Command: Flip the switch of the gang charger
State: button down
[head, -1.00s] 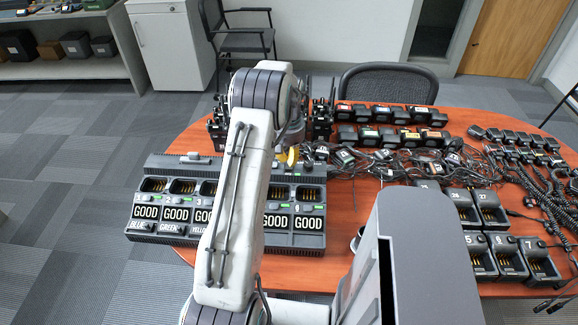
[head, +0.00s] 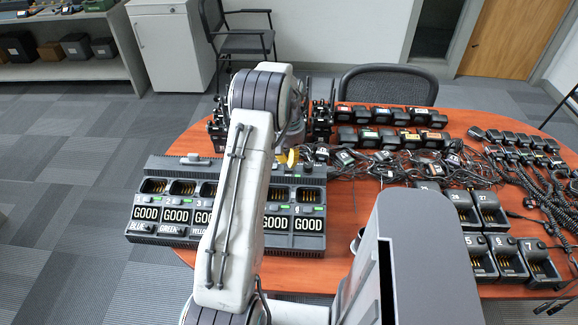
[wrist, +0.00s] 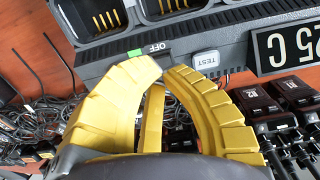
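The gang charger (head: 318,228) is a long dark grey unit with a row of bays on the left part of the table in the head view. Its rear edge (wrist: 105,60) runs across the top of the wrist view, with an OFF label (wrist: 157,47), a green mark and a white TEST button (wrist: 205,60). My yellow gripper (wrist: 166,69) has its curved fingertips together, just below the OFF label, with nothing seen between them. The switch itself is not clearly visible; the fingertips may cover it. In the head view my arm hides the charger's middle bays and most of the gripper.
A 25 C display (wrist: 288,45) is right of the TEST button. Tangled cables (head: 350,160) and rows of black batteries (head: 390,138) lie behind and right of the charger. Single chargers (head: 480,255) stand at the right. An office chair (head: 388,83) is beyond the table.

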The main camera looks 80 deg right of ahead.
aim_at(289, 170)
jog(key=shift+f+b, duration=1.35)
jog(key=shift+f, duration=0.5)
dwell(1.4)
jog(key=shift+r, duration=0.1)
jog(key=shift+r+p, duration=2.35)
jog(key=shift+r, duration=1.1)
